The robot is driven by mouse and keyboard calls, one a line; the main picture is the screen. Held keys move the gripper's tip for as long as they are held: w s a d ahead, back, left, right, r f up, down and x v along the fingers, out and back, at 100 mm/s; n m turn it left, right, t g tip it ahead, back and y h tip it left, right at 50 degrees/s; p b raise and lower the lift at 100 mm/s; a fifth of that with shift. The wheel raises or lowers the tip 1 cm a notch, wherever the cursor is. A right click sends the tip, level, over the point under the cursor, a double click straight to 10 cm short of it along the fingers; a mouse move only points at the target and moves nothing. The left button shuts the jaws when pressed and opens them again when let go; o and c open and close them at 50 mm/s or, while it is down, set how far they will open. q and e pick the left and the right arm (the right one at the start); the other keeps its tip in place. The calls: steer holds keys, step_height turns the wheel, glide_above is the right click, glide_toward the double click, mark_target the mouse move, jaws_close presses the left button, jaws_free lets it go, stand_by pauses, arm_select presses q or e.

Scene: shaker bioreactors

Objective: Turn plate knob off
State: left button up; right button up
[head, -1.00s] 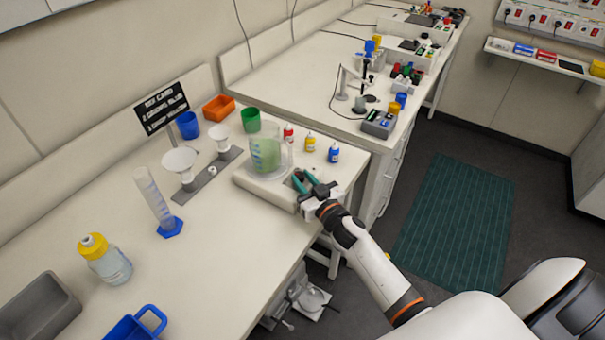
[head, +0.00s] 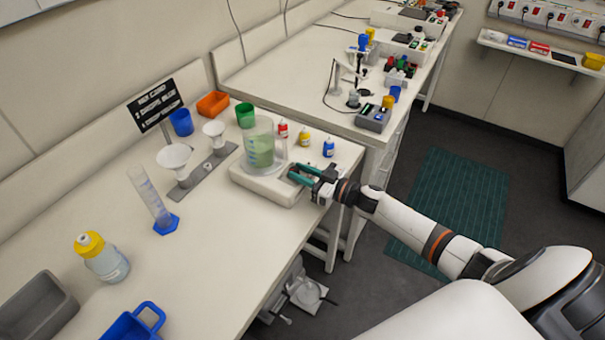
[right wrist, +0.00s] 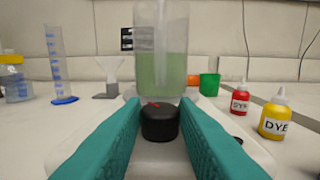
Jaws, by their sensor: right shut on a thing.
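The plate (head: 258,186) is a white stirrer base near the bench's front edge in the head view. A glass beaker of green liquid (head: 262,152) stands on it, and it also shows behind the knob in the right wrist view (right wrist: 162,68). The black plate knob (right wrist: 160,124), with a red mark on its top, sits at the plate's front in the right wrist view. My right gripper (head: 293,174) has its teal fingers on either side of the knob, shut on it. In the head view the fingers hide the knob. My left gripper is not in view.
Red, yellow and blue dye bottles (head: 304,138) stand behind the plate, close to my right gripper. Funnels on a stand (head: 190,180) and a measuring cylinder (head: 150,196) are to the left.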

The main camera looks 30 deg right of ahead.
steer(key=o, duration=1)
steer(key=shift+w, duration=0.1)
steer(key=shift+b+v, duration=1.15)
steer(key=shift+v, duration=4.8)
steer(key=shift+f, duration=0.1)
